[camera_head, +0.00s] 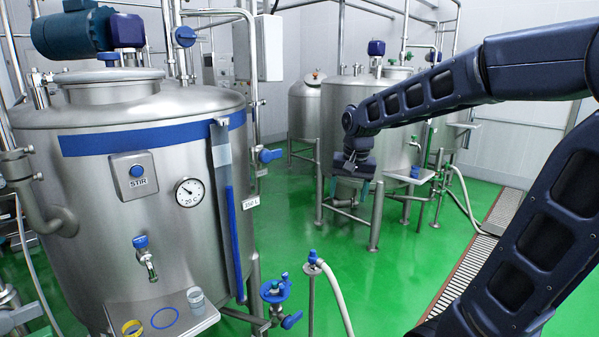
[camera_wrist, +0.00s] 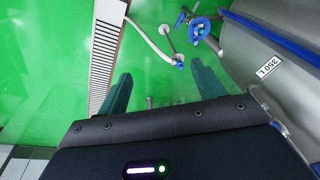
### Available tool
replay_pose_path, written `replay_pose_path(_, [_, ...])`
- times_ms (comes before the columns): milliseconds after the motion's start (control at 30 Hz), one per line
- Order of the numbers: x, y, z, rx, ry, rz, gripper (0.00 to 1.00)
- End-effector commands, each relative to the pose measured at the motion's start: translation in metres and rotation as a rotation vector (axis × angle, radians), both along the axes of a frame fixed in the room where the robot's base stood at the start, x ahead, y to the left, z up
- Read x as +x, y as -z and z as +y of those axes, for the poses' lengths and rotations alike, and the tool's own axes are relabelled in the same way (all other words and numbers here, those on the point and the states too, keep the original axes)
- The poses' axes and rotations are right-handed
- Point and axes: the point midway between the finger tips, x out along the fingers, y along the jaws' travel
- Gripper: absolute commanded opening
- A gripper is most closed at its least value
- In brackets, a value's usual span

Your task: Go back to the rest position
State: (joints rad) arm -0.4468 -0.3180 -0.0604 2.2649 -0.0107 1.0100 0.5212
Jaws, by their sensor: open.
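My gripper (camera_head: 356,178) hangs in free air at the end of my dark blue arm, right of the big steel tank (camera_head: 90,240) in the head view. Nothing is held.
The tank carries a STIR button box (camera_head: 134,175), a dial (camera_head: 189,192) and a blue-handled tap (camera_head: 145,262). A blue floor valve (camera_head: 275,292) and a white hose (camera_head: 335,287) stand to its right. More tanks (camera_head: 380,110) are behind.

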Motion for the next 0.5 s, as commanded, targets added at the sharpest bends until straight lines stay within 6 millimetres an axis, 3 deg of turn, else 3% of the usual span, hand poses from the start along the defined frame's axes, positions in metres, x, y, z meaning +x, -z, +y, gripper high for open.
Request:
replay_pose_path(33, [-0.008, -0.003, -0.017, 0.002, -0.001, -0.021, 0.68])
replay_pose_path(200, [-0.037, -0.007, -0.061, -0.008, -0.031, -0.081, 0.68])
replay_pose_path(500, [-0.092, -0.001, -0.119, -0.062, -0.077, -0.185, 0.68])
